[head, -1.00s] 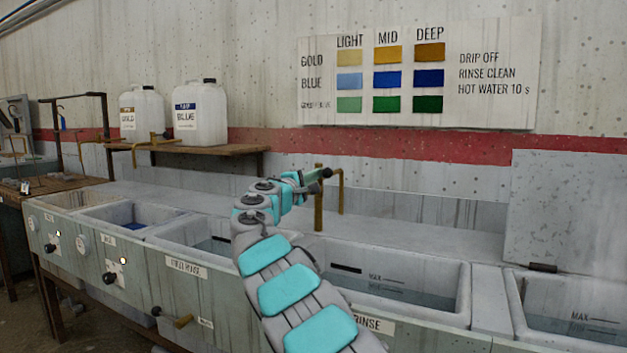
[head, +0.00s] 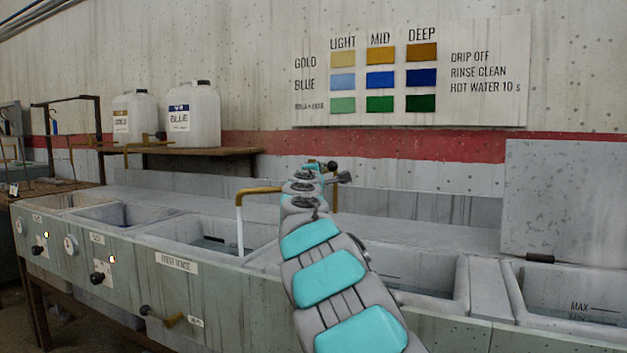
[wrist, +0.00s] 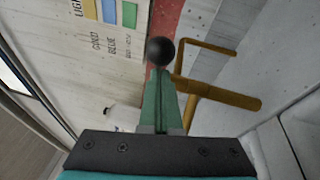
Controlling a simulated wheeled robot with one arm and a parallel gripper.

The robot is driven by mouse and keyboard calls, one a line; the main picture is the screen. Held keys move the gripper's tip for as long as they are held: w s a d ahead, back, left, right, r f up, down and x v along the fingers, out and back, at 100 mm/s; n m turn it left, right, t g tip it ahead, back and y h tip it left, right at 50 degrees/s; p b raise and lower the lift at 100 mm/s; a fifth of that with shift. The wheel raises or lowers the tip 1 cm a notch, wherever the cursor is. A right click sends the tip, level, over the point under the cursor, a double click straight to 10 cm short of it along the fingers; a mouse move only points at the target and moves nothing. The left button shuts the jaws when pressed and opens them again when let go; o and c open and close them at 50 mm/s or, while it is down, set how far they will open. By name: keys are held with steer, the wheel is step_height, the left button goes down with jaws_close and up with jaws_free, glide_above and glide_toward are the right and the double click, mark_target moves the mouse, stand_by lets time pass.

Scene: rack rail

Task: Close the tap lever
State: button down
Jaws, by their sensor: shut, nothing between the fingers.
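The tap is a brass pipe (head: 262,190) in the head view, its spout bent down to the left. A white stream of water (head: 240,232) runs from it into a basin. A black ball knob (wrist: 160,50), which looks like the lever's end, shows in the wrist view right at the tips of my gripper (wrist: 162,72). The green fingers are shut together with nothing between them; I cannot tell if they touch the knob. Brass pipework (wrist: 215,92) lies just right of the fingers. In the head view my arm hides the tap's base and most of the lever.
A row of grey basins runs below, with a rinse basin (head: 450,285) at right and a raised grey panel (head: 555,200) beyond. Two white jugs (head: 192,110) stand on a wooden shelf (head: 215,152). A colour chart (head: 410,70) hangs on the wall.

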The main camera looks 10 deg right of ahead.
mark_target(336, 168)
steer(key=d+n+y, duration=0.1)
steer(key=y, duration=0.1)
steer(key=d+n+t+y, duration=0.1)
steer(key=y, duration=0.1)
steer(key=shift+w+d+r+n+y+p, duration=0.1)
steer(key=shift+w+d+n+y+p, duration=0.1)
steer(key=shift+d+n+y+p, duration=0.2)
steer(key=d+n+y+p, duration=0.1)
steer(key=y, duration=0.1)
steer(key=n+y+p, duration=0.1)
steer(key=y+p, duration=0.1)
steer(key=shift+w+d+r, duration=0.1)
steer(key=shift+w+d, duration=0.25)
steer(key=shift+w, duration=0.05)
steer(key=shift+w+d+n+y+p, duration=0.2)
steer(key=shift+n+y+p, duration=0.4)
steer(key=shift+y+p, duration=0.15)
steer(key=shift+f, duration=0.2)
